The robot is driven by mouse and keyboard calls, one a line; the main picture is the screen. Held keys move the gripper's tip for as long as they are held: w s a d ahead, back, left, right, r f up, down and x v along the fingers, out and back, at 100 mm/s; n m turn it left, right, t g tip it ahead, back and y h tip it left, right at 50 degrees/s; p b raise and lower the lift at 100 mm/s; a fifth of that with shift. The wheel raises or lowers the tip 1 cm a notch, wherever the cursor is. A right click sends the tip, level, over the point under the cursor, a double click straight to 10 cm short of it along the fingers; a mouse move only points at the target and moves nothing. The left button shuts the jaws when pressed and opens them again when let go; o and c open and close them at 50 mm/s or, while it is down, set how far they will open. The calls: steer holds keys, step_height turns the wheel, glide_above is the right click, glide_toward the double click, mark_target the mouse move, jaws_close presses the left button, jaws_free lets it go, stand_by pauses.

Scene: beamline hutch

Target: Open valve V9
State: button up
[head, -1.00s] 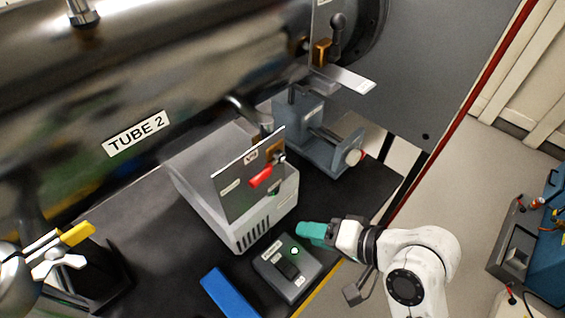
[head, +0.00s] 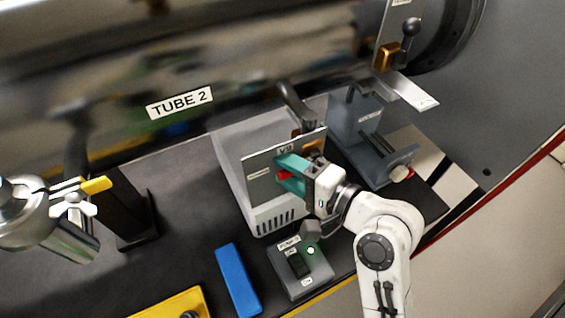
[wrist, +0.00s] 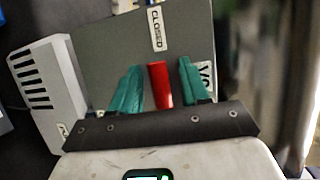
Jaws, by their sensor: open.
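Valve V9's grey plate (head: 262,166) stands upright on the front of a pale grey slotted box (head: 232,170), with a V9 tag on its top edge. Its red handle (head: 283,174) is mostly hidden by my gripper (head: 284,168) in the head view. In the wrist view the red handle (wrist: 160,85) lies between the two teal fingers of my gripper (wrist: 161,66), with gaps on both sides. The fingers are open, around the handle but not closed on it. The handle's free end points toward a CLOSED label (wrist: 155,28). The handle's pivot is hidden.
A switch box (head: 300,268) with a lit green button sits below my gripper. A blue bar (head: 238,280) lies left of it. A grey vise-like fixture (head: 365,140) stands right of the plate. The TUBE 2 pipe (head: 270,60) runs behind.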

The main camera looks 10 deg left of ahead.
steer(key=shift+x, duration=0.85)
jaws_close()
